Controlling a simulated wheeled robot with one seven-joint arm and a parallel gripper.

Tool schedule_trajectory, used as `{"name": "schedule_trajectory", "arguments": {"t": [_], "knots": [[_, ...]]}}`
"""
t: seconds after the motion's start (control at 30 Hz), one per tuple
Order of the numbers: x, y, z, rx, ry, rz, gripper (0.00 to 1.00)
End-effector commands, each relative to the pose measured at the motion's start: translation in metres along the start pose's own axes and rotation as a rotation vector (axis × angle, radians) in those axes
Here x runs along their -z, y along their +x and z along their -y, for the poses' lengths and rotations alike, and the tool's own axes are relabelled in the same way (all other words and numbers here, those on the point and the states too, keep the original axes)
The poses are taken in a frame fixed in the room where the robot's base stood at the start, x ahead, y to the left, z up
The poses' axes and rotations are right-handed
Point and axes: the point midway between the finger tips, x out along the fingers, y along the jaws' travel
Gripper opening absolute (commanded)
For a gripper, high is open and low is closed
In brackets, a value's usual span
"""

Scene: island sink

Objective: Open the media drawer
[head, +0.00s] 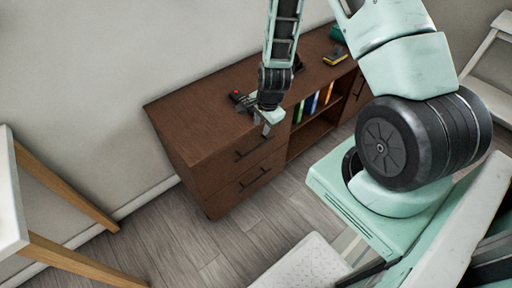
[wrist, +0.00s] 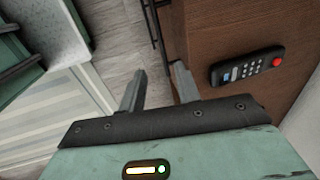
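A brown wooden cabinet (head: 200,135) stands against the wall, with two drawers at its left end. The upper drawer (head: 240,160) and the lower drawer (head: 238,190) both look closed, each with a black bar handle. My gripper (head: 266,131) is at the upper drawer's front edge, near the right end of its handle (head: 250,150). In the wrist view, my two fingers (wrist: 160,75) are apart with nothing seen between them. A black handle (wrist: 153,22) shows just beyond the fingertips, against the brown front. I cannot tell whether the fingers touch it.
A black remote with a red button (wrist: 248,67) lies on the cabinet top near my gripper. Colored books (head: 312,104) stand in the open shelf right of the drawers. A white table with wooden legs (head: 65,185) is at left. Grey floor before the drawers is partly free.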

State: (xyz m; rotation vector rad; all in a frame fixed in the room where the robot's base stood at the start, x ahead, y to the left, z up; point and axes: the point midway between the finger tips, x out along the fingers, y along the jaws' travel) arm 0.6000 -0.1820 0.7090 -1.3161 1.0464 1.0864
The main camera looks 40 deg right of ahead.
Motion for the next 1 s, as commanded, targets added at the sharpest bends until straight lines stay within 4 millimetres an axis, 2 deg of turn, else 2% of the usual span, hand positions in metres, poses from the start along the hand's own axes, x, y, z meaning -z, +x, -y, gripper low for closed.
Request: {"name": "schedule_trajectory", "arguments": {"t": [0.03,0.4,0.6,0.8,1.0], "knots": [[-0.001,0.012,-0.001,-0.003,0.0,0.001,0.33],[-0.001,0.087,-0.002,-0.003,-0.003,0.002,0.33],[-0.001,0.121,0.0,-0.001,-0.003,0.001,0.33],[-0.001,0.138,0.0,0.0,-0.003,0.001,0.33],[-0.001,0.141,0.0,0.0,-0.003,0.001,0.33]]}}
